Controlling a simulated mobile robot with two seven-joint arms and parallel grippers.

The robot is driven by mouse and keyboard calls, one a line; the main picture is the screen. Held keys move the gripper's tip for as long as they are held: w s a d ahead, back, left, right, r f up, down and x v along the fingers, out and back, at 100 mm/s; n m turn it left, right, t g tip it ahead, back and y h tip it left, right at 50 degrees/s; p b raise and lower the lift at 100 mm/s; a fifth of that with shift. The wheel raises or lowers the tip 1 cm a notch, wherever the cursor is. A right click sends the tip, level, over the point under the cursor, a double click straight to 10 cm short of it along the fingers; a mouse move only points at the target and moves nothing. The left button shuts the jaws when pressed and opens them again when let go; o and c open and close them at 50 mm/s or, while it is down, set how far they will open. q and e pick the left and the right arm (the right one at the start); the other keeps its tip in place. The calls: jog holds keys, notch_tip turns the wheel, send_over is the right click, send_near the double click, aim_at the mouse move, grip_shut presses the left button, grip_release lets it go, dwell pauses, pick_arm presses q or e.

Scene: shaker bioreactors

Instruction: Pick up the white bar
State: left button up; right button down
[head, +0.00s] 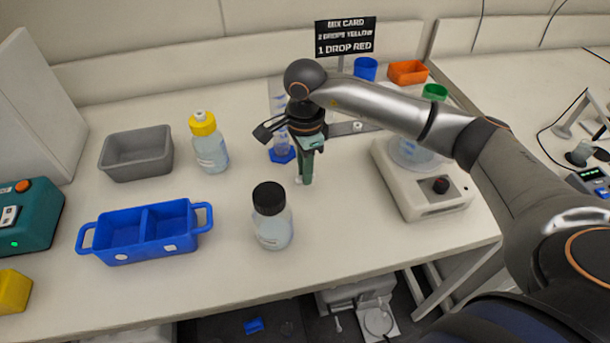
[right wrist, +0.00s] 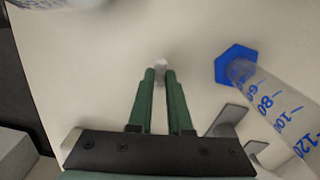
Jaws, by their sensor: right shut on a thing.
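The white bar (right wrist: 160,66) is small and shows at the green fingertips in the right wrist view. In the head view a small white bit of it (head: 298,181) shows low at the fingertips, close to the table top. My right gripper (head: 304,181) points down at the middle of the table, its fingers nearly together and shut on the white bar. Its two green fingers (right wrist: 160,74) also show in the right wrist view. Most of the bar is hidden by the fingers. My left gripper is not in view.
A graduated cylinder with a blue hexagonal base (right wrist: 238,62) stands close beside the right gripper. A black-capped bottle (head: 272,218) stands in front, left of it. A stirrer plate (head: 425,203) bearing a vessel is right. A yellow-capped bottle (head: 210,148) and blue tray (head: 125,254) are left.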

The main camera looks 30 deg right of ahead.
pick_arm(q)
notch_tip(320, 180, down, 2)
jog(key=shift+b, duration=1)
pick_arm(e)
jog(key=s+a+r, duration=0.2)
jog(key=s+r, duration=0.8)
jog(key=s, duration=0.3)
jog(key=shift+s+a+r, duration=0.15)
jog(key=shift+s+r, duration=0.25)
jog(key=shift+r, duration=0.1)
